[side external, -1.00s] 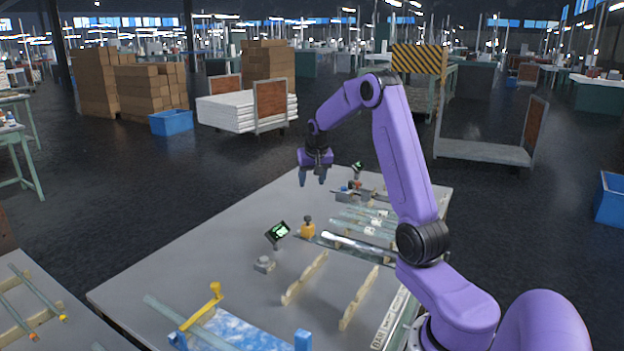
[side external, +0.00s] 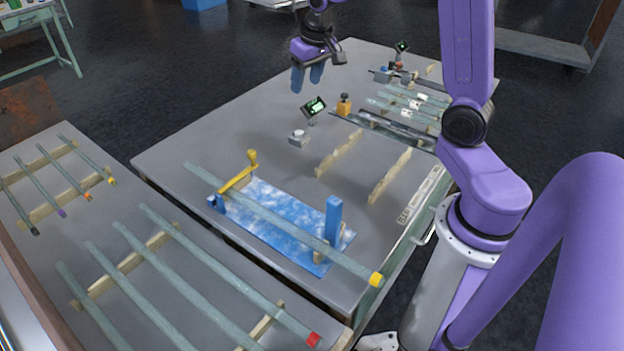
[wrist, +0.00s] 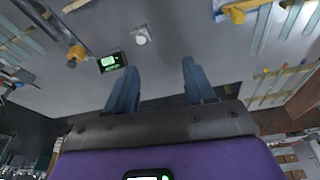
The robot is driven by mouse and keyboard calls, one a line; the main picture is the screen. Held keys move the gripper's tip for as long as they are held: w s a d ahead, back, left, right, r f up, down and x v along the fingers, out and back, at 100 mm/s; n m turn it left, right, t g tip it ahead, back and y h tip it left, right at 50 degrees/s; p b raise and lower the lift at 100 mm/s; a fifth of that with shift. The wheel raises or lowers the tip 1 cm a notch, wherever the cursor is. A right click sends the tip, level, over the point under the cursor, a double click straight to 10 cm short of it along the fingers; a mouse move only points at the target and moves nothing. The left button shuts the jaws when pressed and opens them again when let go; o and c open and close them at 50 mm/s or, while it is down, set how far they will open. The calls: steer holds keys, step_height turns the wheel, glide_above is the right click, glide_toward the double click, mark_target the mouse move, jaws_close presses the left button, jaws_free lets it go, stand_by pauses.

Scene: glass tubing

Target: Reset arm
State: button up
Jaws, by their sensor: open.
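My gripper (side external: 308,76) hangs above the far left part of the grey table (side external: 220,135), fingers pointing down. It is open and empty; the wrist view shows its two blue fingers (wrist: 155,85) apart with nothing between them. A glass tube with a yellow end (side external: 290,228) lies across a blue fixture (side external: 333,220) with a yellow clamp arm (side external: 238,178) at the table's near side. My gripper is well away from that tube.
A small display (side external: 313,107), a grey button box (side external: 298,138) and a yellow device (side external: 344,104) stand mid-table. Two empty wooden racks (side external: 338,152) are beside them. More tubes (side external: 410,103) lie at the back right. The left table (side external: 100,215) holds several tubes on wooden supports.

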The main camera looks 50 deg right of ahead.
steer(key=s+a+n+g+y, duration=0.1)
steer(key=s+a+n, duration=0.6)
steer(key=s+a, duration=0.65)
steer(key=s+a+f+n+g, duration=0.1)
steer(key=s+n, duration=0.6)
steer(key=s, duration=1)
steer(key=shift+s+a+g, duration=0.15)
steer(key=shift+a+g, duration=0.35)
steer(key=shift+a, duration=0.05)
